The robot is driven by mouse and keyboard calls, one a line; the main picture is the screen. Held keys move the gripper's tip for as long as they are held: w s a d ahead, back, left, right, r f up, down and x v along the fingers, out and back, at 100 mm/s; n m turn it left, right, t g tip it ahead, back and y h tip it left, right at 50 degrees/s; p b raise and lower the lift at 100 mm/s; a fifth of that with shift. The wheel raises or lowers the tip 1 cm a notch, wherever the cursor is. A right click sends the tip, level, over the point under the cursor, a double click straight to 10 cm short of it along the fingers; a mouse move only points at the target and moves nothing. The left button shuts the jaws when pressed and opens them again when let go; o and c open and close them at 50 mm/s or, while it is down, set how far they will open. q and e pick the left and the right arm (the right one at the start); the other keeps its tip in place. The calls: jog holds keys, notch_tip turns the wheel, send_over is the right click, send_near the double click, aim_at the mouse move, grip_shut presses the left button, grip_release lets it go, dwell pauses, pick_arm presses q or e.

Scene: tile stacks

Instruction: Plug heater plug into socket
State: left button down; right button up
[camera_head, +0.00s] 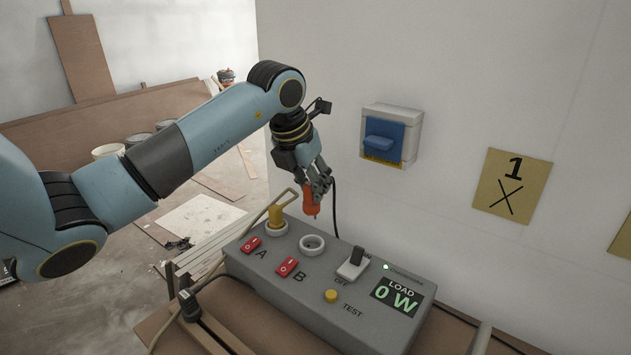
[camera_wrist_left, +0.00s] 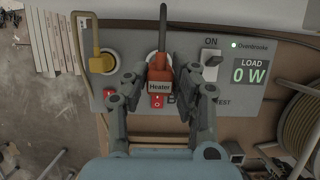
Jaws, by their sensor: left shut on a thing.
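My left gripper (camera_head: 318,187) is shut on the orange heater plug (camera_head: 311,204), which carries a "Heater" label in the left wrist view (camera_wrist_left: 160,86). The plug is held upright with its black cord rising behind it. It hangs a little above the grey panel box (camera_head: 330,312), apart from it. The empty white ring socket (camera_head: 312,244) by switch B is below the plug; in the wrist view the plug largely covers it. A yellow plug (camera_head: 276,215) sits in the other socket, by switch A. My right gripper is not in view.
The panel has red switches A (camera_head: 251,244) and B (camera_head: 287,266), a black-and-white lever switch (camera_head: 353,262), a yellow test button (camera_head: 331,296) and a display (camera_head: 397,296) reading 0 W. A blue-fronted wall box (camera_head: 384,136) hangs behind. A coiled cable (camera_wrist_left: 300,122) lies right.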

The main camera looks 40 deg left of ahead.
aim_at(310, 203)
pick_arm(q)
jog(key=shift+f, duration=0.3)
jog(key=shift+f+b, duration=0.25)
jog(key=shift+b, duration=0.05)
jog(key=shift+f+b, duration=0.5)
jog(key=shift+f, duration=0.55)
jog(key=shift+f+b, duration=0.8)
jog(key=shift+f, duration=0.2)
jog(key=shift+r, duration=0.15)
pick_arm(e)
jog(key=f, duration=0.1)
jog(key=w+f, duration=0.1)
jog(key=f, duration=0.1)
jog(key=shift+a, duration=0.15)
pick_arm(q)
jog(key=shift+f, duration=0.3)
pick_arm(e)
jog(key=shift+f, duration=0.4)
pick_arm(q)
jog(key=shift+b, duration=0.35)
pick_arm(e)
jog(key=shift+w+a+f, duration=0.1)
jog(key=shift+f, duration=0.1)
